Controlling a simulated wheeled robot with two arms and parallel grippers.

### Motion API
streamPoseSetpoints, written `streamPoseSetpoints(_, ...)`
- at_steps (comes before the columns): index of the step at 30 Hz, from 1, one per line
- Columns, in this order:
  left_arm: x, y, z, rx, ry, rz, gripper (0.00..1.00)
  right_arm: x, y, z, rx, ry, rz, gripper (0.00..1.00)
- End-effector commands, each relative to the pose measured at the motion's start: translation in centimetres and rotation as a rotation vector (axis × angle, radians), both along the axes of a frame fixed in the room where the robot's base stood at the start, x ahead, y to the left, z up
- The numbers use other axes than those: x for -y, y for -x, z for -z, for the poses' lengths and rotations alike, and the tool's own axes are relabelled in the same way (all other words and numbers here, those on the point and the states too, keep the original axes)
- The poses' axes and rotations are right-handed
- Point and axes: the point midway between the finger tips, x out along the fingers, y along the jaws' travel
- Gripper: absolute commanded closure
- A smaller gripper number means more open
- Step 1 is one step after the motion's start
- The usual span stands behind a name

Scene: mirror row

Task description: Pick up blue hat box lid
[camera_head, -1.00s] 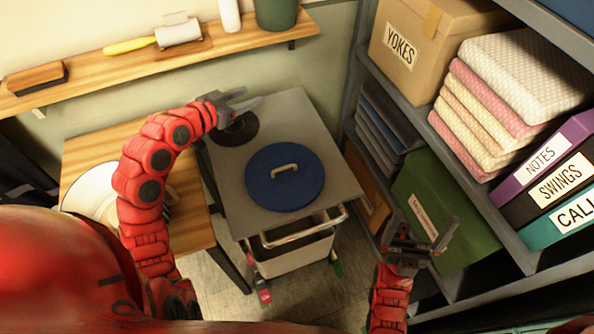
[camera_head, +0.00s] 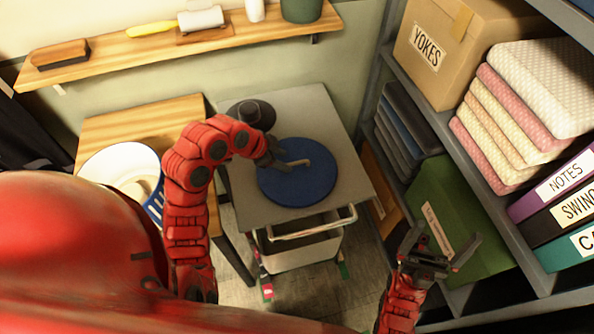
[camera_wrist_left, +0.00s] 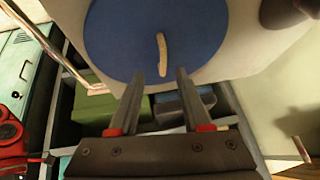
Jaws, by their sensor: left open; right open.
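The blue hat box lid (camera_head: 298,183) is a round blue disc with a pale curved handle (camera_head: 296,163) on top. It lies on the grey top of a small cart (camera_head: 258,210). My left gripper (camera_head: 279,160) is over the lid's left edge, close to the handle. In the left wrist view, the open fingers (camera_wrist_left: 160,82) point at the lid (camera_wrist_left: 115,35), with the handle (camera_wrist_left: 162,55) ahead of and between the fingertips. Nothing is held. My right gripper (camera_head: 448,245) is open and empty, in front of the green box on the right.
A dark round hat-like object (camera_head: 252,112) sits on the cart behind my left arm. A shelf unit with a YOKES box (camera_head: 440,50), folded cloths and a green box (camera_head: 452,205) borders the right.

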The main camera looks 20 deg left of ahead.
Motion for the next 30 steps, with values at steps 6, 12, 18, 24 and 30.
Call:
streamPoseSetpoints(6,0.7,-0.7,1.0,-0.002,-0.002,0.003,0.52,0.0,0.0,-0.4,0.0,0.0,0.0,0.0)
streamPoseSetpoints(12,1.7,-2.2,2.7,-0.004,-0.002,0.004,0.52,0.0,0.0,-2.0,0.0,0.0,0.0,0.0)
streamPoseSetpoints(18,2.3,-3.1,4.7,-0.003,-0.002,0.001,0.52,0.0,0.0,-2.4,0.0,0.0,0.0,0.0)
streamPoseSetpoints(24,2.3,-3.2,4.9,0.001,-0.002,0.0,0.52,0.0,0.0,-2.3,0.0,0.0,0.0,0.0)
streamPoseSetpoints(30,2.3,-3.2,4.9,0.002,-0.001,0.0,0.79,0.0,0.0,-2.3,0.0,0.0,0.0,0.0)
